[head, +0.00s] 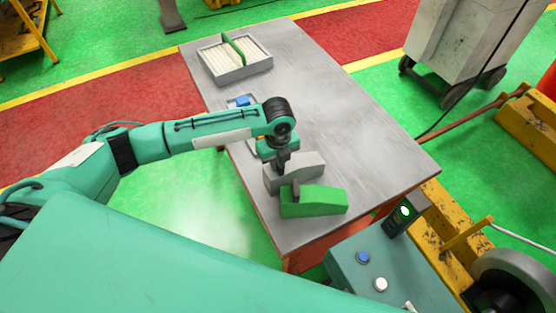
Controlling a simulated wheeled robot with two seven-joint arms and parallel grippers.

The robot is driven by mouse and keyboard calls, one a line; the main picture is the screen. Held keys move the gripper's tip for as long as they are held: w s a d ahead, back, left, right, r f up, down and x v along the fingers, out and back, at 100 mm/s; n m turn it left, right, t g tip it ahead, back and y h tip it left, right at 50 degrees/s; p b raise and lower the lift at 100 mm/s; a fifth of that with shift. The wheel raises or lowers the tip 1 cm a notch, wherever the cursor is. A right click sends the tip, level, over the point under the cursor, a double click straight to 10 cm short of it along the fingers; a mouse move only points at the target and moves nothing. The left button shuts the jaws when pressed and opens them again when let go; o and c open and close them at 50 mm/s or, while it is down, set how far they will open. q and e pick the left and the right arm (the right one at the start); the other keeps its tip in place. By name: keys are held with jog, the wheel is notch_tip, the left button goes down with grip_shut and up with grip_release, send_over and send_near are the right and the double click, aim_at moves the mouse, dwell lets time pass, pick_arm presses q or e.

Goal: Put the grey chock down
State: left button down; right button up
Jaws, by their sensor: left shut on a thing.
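The grey chock (306,170) is a wedge-shaped block near the front of the grey table (350,125). My left gripper (283,163) points down and is shut on the grey chock toward its left, taller end. I cannot tell whether the underside of the chock touches the table. A green chock (316,203) of similar shape stands just in front of it, close to the table's front edge. The green chock hides part of the grey one's lower front side. My right gripper is not in view.
A grey tray (242,73) with pale strips and a green divider stands at the table's far end. A small blue object (242,101) lies behind my left forearm. The table's right half is clear. A button box (372,270) stands beyond the front edge.

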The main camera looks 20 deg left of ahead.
pick_arm(q)
jog(key=c, duration=1.4)
grip_release()
jog(key=shift+f, duration=0.1)
jog(key=shift+o, duration=0.2)
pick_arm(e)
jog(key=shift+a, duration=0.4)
